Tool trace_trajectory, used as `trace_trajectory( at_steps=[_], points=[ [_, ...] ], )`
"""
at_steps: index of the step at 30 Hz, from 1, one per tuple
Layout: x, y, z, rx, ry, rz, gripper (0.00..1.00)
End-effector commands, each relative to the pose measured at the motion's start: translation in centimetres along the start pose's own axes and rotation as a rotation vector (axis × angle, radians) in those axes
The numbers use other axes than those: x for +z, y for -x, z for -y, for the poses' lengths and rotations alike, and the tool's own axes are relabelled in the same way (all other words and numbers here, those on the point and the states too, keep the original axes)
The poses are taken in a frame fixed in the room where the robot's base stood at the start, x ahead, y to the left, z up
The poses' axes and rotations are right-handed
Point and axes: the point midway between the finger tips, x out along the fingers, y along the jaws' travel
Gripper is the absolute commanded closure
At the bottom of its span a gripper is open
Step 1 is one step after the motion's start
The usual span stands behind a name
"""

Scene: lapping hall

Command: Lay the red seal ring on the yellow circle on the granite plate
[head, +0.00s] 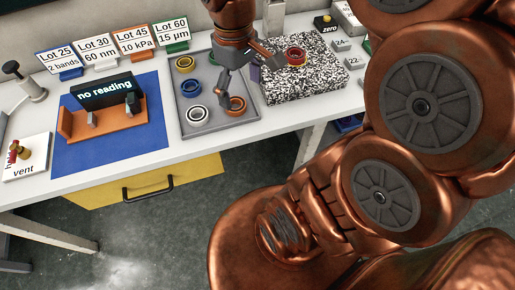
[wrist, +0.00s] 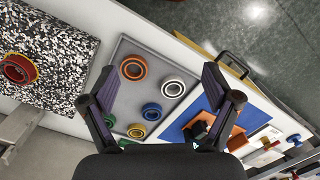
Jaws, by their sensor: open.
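The red seal ring (head: 295,55) lies on the speckled granite plate (head: 325,77). It also shows in the wrist view (wrist: 19,69), at the left edge of the picture. A little yellow shows at the ring; how well it is centred on the yellow circle I cannot tell, as the ring covers most of that spot. My gripper (head: 247,84) is open and empty, above the grey tray and to the left of the granite plate in the head view. In the wrist view its two fingers (wrist: 160,80) stand wide apart with nothing between them, away from the red ring.
The grey tray (head: 178,106) holds several rings: orange (head: 236,105), white (head: 197,115), blue and yellow among them. A blue mat (head: 140,150) with an orange stand and a "no reading" display (head: 105,93) lies left. Lot signs line the back. Small labelled blocks stand right of the plate.

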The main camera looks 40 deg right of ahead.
Motion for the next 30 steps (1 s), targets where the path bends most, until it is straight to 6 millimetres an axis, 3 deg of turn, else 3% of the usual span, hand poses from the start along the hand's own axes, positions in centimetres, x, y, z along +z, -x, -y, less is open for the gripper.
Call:
trace_trajectory(
  at_steps=[3, 6, 12, 25, 30],
  points=[
    [3.3, -1.7, 3.3, 0.003, -0.062, 0.027, 0.12],
    [5.8, -3.2, 5.2, 0.006, -0.126, 0.047, 0.12],
    [9.3, -5.5, 7.3, 0.007, -0.226, 0.07, 0.12],
    [10.2, -6.0, 7.7, 0.007, -0.258, 0.075, 0.12],
    [10.3, -4.7, 7.8, 0.007, -0.257, 0.075, 0.12]
  ],
)
